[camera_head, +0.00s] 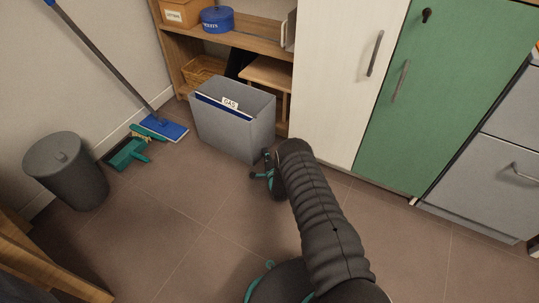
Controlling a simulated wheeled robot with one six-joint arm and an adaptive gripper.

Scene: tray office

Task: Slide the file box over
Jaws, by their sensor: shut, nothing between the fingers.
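The file box (225,130) is a grey open-topped bin standing upright on the brown tiled floor, in front of the wooden shelf. A white label reading "GAS" (230,103) shows at its top, on a file inside. My gripper (266,172) is low near the floor, just right of the box's lower right corner. It is shut and holds nothing. My dark arm hides part of it, and I cannot tell whether it touches the box.
A wooden shelf (183,62) stands behind the box. A white door (340,80) and green door (440,100) stand to the right. A blue mop (165,128), teal dustpan (127,153) and grey bin (66,172) are at left.

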